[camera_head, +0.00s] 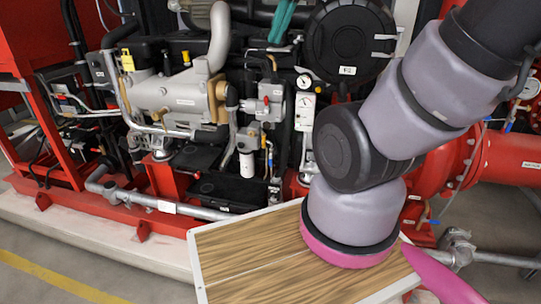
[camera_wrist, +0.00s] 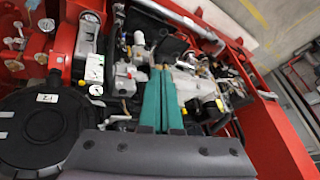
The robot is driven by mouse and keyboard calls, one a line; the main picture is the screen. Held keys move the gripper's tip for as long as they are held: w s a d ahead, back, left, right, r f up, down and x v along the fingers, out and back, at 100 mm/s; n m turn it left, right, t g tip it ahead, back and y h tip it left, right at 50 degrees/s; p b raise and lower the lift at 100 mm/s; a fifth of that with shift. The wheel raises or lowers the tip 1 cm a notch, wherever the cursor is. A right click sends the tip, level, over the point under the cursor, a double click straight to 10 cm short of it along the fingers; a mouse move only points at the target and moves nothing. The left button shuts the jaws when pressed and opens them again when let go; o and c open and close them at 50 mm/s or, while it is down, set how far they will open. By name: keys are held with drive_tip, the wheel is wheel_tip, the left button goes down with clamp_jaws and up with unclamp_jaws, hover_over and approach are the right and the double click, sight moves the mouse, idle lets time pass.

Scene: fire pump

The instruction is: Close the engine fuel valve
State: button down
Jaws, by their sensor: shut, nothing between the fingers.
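The red-framed engine (camera_head: 170,95) fills the left and middle of the head view, and it also shows in the wrist view (camera_wrist: 190,90). I cannot tell for sure which fitting is the engine fuel valve. A small yellow part (camera_head: 127,60) sits at the engine's upper left, and a grey-and-red fitting (camera_head: 268,100) sits near its middle. My gripper (camera_head: 278,40) shows as two teal fingers at the top of the head view. In the wrist view its fingers (camera_wrist: 160,72) lie side by side, shut and empty, over the engine. Contact cannot be judged.
A round black cover (camera_head: 347,48) stands right of the fingers, with gauges (camera_head: 305,82) below it. Red pipework (camera_head: 510,158) is at the right. A grey pipe (camera_head: 150,203) runs low along the front. A wood-grain surface (camera_head: 235,260) is nearest, and floor (camera_head: 60,270) is clear at lower left.

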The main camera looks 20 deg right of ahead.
drive_tip(key=w+d+f+n+g+h, duration=0.3)
drive_tip(key=w+f+n+g+h, duration=0.15)
drive_tip(key=w+f+n, duration=0.7)
drive_tip(key=w+d+f+n+g+h, duration=0.3)
drive_tip(key=w+f+n+h, duration=0.4)
drive_tip(key=w+f, duration=0.75)
drive_tip(key=w+f+n+t+h, duration=0.2)
drive_tip(key=f+n, duration=0.4)
drive_tip(key=f, duration=0.3)
drive_tip(key=w+f+n+t+h, duration=0.1)
drive_tip(key=w+f+n+h, duration=0.15)
drive_tip(key=f+n, duration=0.55)
drive_tip(key=n+t, duration=0.9)
drive_tip(key=n, duration=0.4)
approach(270, 161)
drive_tip(key=shift+s+f, duration=1.1)
drive_tip(key=shift+s, duration=0.05)
drive_tip(key=shift+g+h, duration=0.25)
drive_tip(key=shift+h, duration=0.05)
drive_tip(key=x, duration=1)
